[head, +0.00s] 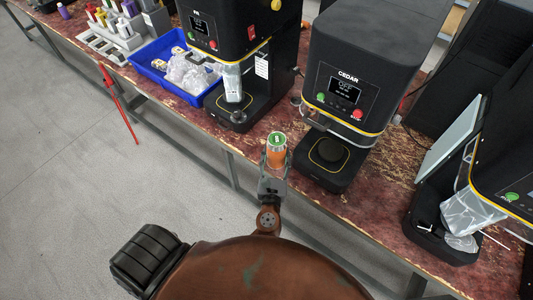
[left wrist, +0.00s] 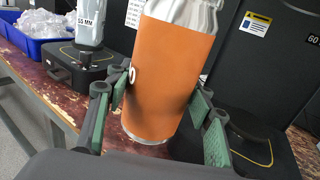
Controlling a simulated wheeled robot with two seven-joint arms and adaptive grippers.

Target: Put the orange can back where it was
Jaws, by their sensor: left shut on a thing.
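The orange can (head: 276,154) has a silver neck and a green top. It also fills the middle of the left wrist view (left wrist: 170,75), slightly tilted in the picture. My left gripper (head: 274,164) is shut on it, with green-padded fingers (left wrist: 160,115) on both sides. The can is in front of the black CEDAR machine (head: 348,75), near the table's front edge. I cannot tell whether its base touches the table. My right gripper is not in view.
The worn red table (head: 240,140) carries a second black seamer (head: 225,40) and a blue bin (head: 172,81) of clear bags. Another machine (head: 505,165) stands at right. A red stand (head: 118,104) is on the floor.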

